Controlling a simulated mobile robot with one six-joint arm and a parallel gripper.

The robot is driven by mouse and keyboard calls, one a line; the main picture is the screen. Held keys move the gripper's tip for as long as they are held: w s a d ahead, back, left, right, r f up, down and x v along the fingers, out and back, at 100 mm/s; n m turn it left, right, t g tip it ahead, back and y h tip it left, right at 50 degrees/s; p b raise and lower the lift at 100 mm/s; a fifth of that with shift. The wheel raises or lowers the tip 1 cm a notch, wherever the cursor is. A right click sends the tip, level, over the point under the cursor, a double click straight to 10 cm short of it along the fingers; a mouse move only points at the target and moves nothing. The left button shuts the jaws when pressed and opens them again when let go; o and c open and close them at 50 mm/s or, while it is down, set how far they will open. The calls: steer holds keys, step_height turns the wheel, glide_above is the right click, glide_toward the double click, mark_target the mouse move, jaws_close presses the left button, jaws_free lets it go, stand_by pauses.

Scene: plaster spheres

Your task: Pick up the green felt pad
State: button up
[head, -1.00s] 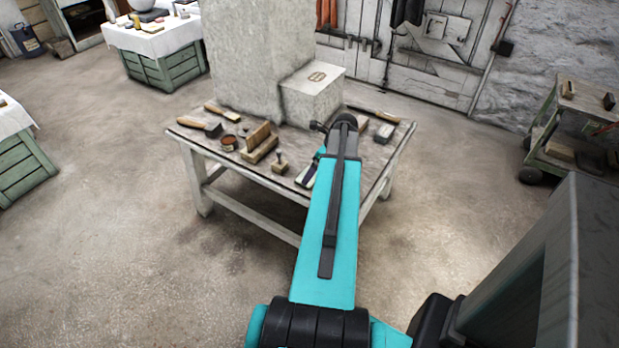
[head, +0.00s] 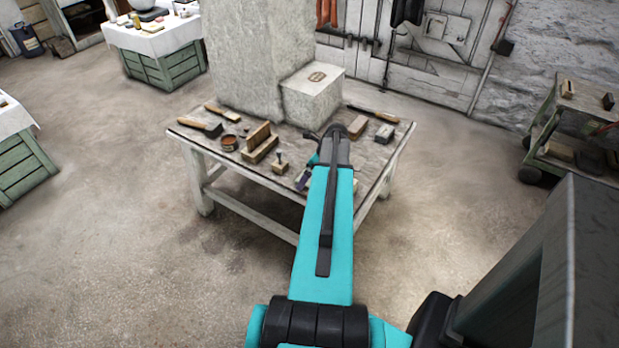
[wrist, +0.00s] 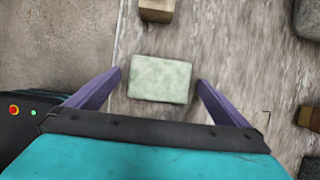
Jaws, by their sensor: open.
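The green felt pad (wrist: 160,79) is a pale green, roughly rectangular block lying flat on the worn table top in the wrist view. My gripper (wrist: 159,78) is open, with one purple finger to the left of the pad and one to the right. A gap shows on each side, so the fingers look apart from it. I cannot tell how high the fingertips are above the table. In the head view my arm hides most of the gripper and the pad's area.
A wooden block (head: 260,144) and a small stamp-like tool (head: 280,164) stand left of my arm. A brown block (head: 358,127) and a grey-topped block (head: 384,133) lie to the right.

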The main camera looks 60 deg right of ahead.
steer(key=shift+c, duration=0.3)
steer(key=c, duration=1.1)
steer(key=shift+o, duration=0.2)
step_height(320, 180, up, 10)
steer(key=shift+b, duration=0.45)
steer(key=shift+w, duration=0.1)
